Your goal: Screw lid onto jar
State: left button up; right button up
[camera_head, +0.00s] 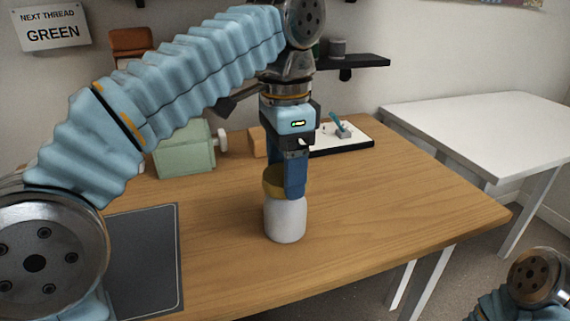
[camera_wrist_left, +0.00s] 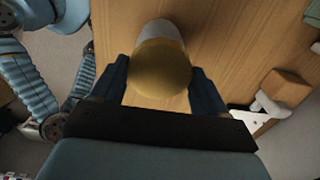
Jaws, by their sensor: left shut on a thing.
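The white jar (camera_head: 286,220) stands upright on the wooden table, near its front edge. The gold-brown lid (camera_head: 272,181) sits at the top of the jar; one blue finger hides part of it. I cannot tell how tightly it sits. My left gripper (camera_head: 284,190) points straight down and is shut on the lid. In the left wrist view the round lid (camera_wrist_left: 162,68) lies between the two blue fingers (camera_wrist_left: 160,88), with the white jar (camera_wrist_left: 160,30) showing beyond it. My right gripper is not in view; only a part of my right arm shows at the bottom right.
A dark grey mat (camera_head: 146,262) lies left of the jar. A green box-like machine (camera_head: 184,150), a wooden block (camera_head: 259,144) and a white board (camera_head: 345,140) with a teal-handled tool are behind. A white table (camera_head: 490,125) stands at right. The table is clear right of the jar.

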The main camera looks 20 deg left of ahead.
pick_arm(q)
jog(key=shift+f+b, duration=0.7)
jog(key=shift+f, duration=0.4)
jog(key=o, duration=0.8)
notch_tip(320, 180, up, 8)
jog(key=p, duration=0.4)
jog(key=shift+f, duration=0.2)
